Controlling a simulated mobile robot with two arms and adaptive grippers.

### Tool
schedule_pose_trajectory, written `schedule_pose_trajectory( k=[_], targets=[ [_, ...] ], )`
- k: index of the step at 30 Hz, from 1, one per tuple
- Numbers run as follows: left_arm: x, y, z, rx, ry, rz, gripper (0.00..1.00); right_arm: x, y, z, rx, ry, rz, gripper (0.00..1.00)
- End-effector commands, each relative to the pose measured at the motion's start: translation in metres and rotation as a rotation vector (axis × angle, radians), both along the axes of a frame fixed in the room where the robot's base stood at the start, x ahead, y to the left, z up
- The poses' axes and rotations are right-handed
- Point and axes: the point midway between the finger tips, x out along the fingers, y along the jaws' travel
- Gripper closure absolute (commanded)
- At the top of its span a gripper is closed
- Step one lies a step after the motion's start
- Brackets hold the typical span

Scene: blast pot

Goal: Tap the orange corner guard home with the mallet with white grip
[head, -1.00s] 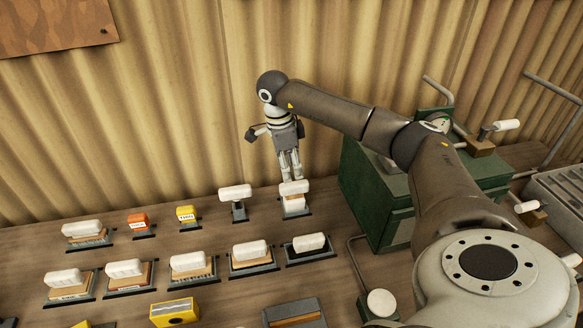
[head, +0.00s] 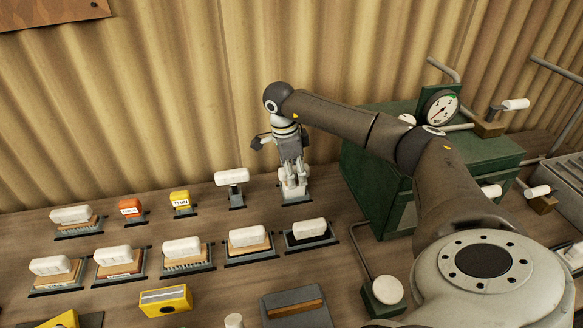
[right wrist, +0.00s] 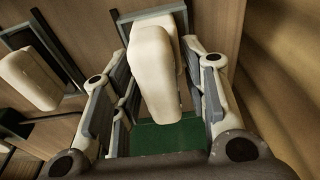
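My right gripper (head: 293,182) points down over a white-gripped tool (head: 294,194) at the right end of the back row. In the right wrist view the tool's white grip (right wrist: 157,62) lies between the spread fingers (right wrist: 160,75), with a gap on at least one side. A green surface (right wrist: 165,137) shows below this grip. To its left stands an upright tool with a white crosswise grip (head: 231,177); I cannot tell which is the mallet. An orange block with a white label (head: 131,209) sits farther left; I cannot tell if it is the corner guard. My left gripper is out of view.
Several white-gripped brushes (head: 183,250) stand in holders in the front row. A yellow block (head: 181,200) is in the back row. A green cabinet (head: 378,190) with a gauge (head: 440,110) stands right of the gripper. The corrugated wall is close behind.

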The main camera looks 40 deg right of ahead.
Motion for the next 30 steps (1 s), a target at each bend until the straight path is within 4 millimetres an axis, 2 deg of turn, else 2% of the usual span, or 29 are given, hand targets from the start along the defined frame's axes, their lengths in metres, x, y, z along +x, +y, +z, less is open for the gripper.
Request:
schedule_pose_trajectory(
  k=[1, 9, 10, 17, 30],
  targets=[
    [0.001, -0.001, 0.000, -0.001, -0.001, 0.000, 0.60, 0.000, 0.000, 0.000, 0.000, 0.000, 0.000, 0.64],
    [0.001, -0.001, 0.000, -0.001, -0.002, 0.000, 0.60, 0.000, 0.000, 0.000, 0.000, 0.000, 0.000, 0.99],
    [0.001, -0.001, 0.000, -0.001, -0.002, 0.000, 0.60, 0.000, 0.000, 0.000, 0.000, 0.000, 0.000, 1.00],
    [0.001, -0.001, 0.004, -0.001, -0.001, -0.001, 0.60, 0.001, 0.000, 0.006, 0.000, -0.002, 0.000, 1.00],
    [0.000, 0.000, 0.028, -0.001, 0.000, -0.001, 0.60, 0.001, 0.000, 0.037, 0.000, -0.002, -0.001, 1.00]
  ],
)
